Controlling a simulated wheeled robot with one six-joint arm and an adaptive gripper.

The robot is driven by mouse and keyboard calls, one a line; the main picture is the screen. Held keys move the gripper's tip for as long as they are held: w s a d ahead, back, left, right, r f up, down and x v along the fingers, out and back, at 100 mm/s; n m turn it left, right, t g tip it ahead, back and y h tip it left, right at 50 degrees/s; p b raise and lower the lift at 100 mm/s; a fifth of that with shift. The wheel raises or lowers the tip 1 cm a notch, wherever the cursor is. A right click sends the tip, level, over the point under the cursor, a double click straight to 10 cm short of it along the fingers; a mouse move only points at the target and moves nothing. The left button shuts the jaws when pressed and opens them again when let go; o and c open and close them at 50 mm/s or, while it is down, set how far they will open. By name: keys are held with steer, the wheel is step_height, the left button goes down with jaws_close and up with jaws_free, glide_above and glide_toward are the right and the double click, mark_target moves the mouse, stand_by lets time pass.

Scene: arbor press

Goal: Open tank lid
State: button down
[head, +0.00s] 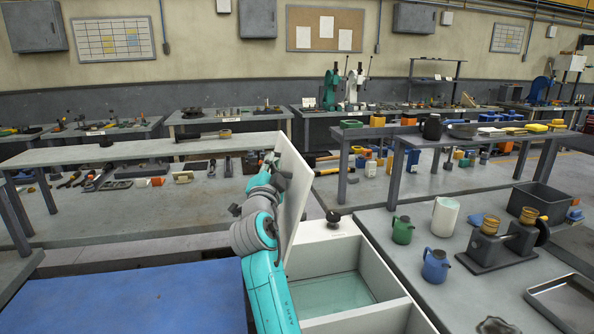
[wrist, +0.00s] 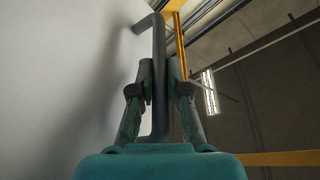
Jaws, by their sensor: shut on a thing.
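The white tank (head: 397,316) stands at the lower middle of the head view, with pale green liquid (head: 335,293) showing inside. Its white lid (head: 298,190) stands steeply raised along the left side of the opening. The lid also fills the left of the wrist view (wrist: 60,80). My gripper (wrist: 160,72) is shut on the lid's grey bar handle (wrist: 159,40), with a finger on each side of it. In the head view my gripper (head: 268,162) is at the lid's upper left face, and the handle is mostly hidden there by my arm.
A blue surface (head: 130,300) lies left of my arm. Right of the tank, a table (head: 420,285) holds a green jug (head: 402,230), a blue jug (head: 435,265), a white canister (head: 445,217) and a metal tray (head: 565,303). A dark knob (head: 333,216) sits at the tank's back edge.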

steer(key=shift+s+a+n, duration=0.2)
steer(key=shift+a+n, duration=0.05)
steer(key=shift+a, duration=0.4)
steer(key=shift+s+a+n, duration=0.2)
steer(key=shift+a+n, duration=0.05)
steer(key=shift+a, duration=0.35)
steer(key=c, duration=1.2)
jaws_free()
steer(key=shift+o, duration=0.2)
steer(key=v, duration=1.2)
steer(key=shift+d, duration=0.15)
steer(key=shift+f, duration=0.15)
